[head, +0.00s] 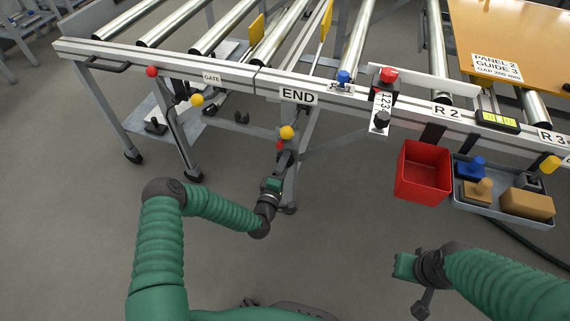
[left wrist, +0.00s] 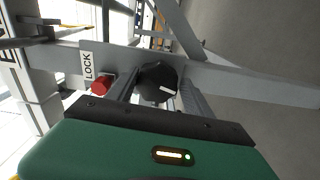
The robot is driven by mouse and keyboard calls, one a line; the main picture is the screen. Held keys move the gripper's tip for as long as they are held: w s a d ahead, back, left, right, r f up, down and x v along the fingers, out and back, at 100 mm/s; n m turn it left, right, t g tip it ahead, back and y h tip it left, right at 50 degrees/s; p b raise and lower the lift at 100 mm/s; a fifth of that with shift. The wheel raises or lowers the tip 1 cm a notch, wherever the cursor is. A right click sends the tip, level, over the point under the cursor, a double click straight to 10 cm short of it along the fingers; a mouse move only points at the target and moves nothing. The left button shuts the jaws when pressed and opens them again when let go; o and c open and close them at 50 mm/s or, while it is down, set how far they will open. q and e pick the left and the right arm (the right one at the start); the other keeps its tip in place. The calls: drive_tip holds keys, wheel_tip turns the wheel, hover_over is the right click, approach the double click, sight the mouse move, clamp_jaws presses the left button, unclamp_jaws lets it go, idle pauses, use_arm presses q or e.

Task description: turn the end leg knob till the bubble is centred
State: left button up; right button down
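The end leg (head: 291,170) stands under the END label. A yellow knob (head: 287,132) and a red knob (head: 280,146) show near it in the head view. In the left wrist view a black round knob (left wrist: 158,82) with a white mark sits between the fingers of my left gripper (left wrist: 158,88). The fingers look apart, and contact with the knob is unclear. My left gripper (head: 278,172) reaches the leg in the head view. A yellow-green level vial (head: 497,120) is on the rail; its bubble is too small to read. My right gripper (head: 405,266) hangs away from the rail.
A red knob (left wrist: 101,83) sits beside the LOCK label (left wrist: 87,66). A red bin (head: 424,172) and a grey tray (head: 480,205) with several parts hang at the right. Rollers lie above the rail. The floor between my arms is clear.

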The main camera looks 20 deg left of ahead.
use_arm(q)
drive_tip(key=o, duration=0.3)
drive_tip(key=shift+a+f, duration=0.1)
drive_tip(key=s+p, duration=0.2)
drive_tip(key=s, duration=0.3)
drive_tip(key=s+p, duration=0.2)
drive_tip(key=s, duration=0.4)
drive_tip(key=s+p, duration=0.2)
drive_tip(key=s, duration=0.4)
drive_tip(key=shift+a, duration=0.3)
